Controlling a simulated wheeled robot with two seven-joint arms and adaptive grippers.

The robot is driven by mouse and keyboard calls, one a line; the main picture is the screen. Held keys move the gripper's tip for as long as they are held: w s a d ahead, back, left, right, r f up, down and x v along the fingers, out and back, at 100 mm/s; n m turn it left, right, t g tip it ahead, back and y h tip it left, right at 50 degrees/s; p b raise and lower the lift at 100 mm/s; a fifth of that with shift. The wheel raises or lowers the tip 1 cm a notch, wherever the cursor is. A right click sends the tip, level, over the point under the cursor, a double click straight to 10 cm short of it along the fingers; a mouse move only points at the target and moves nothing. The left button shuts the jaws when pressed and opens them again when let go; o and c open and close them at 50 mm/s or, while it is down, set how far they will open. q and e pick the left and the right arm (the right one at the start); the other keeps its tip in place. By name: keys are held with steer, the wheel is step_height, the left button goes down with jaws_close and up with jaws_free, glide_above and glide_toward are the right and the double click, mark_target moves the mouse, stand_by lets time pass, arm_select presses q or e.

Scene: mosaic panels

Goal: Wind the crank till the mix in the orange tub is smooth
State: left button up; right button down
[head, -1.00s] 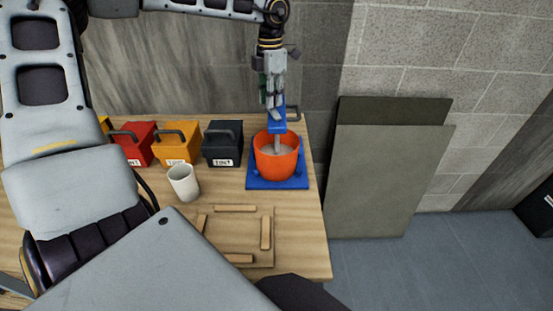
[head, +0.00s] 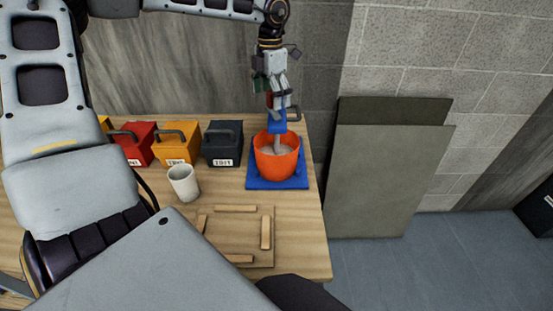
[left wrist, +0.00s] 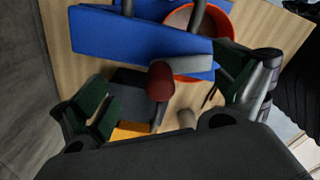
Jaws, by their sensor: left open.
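The orange tub (head: 275,167) stands on the blue base plate (head: 254,183) of the mixer. A pale grey mix (head: 266,151) shows inside, around a grey paddle shaft; its texture is too small to judge. The mixer's blue top (head: 277,123) is above the tub; it is large in the left wrist view (left wrist: 110,35). My left gripper (head: 277,96) is open just above the blue top. The crank's dark red knob (left wrist: 161,80) lies between its spread fingers in the left wrist view, with visible gaps on both sides. My right gripper is not seen.
Red (head: 139,142), yellow (head: 176,143) and black (head: 223,144) tint boxes stand left of the tub. A white cup (head: 183,183) stands before them. A wooden board with strips (head: 236,243) lies nearer me. Grey panels (head: 390,180) lean on the wall at right.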

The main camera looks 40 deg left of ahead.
arm_select(q)
steer(key=shift+r+p, duration=1.25)
steer(key=shift+r, duration=0.6)
steer(key=shift+r+p, duration=0.45)
steer(key=shift+r, duration=0.3)
steer(key=shift+r+p, duration=0.55)
steer(key=shift+r, duration=0.2)
steer(key=shift+r+p, duration=0.3)
steer(key=shift+r, duration=0.4)
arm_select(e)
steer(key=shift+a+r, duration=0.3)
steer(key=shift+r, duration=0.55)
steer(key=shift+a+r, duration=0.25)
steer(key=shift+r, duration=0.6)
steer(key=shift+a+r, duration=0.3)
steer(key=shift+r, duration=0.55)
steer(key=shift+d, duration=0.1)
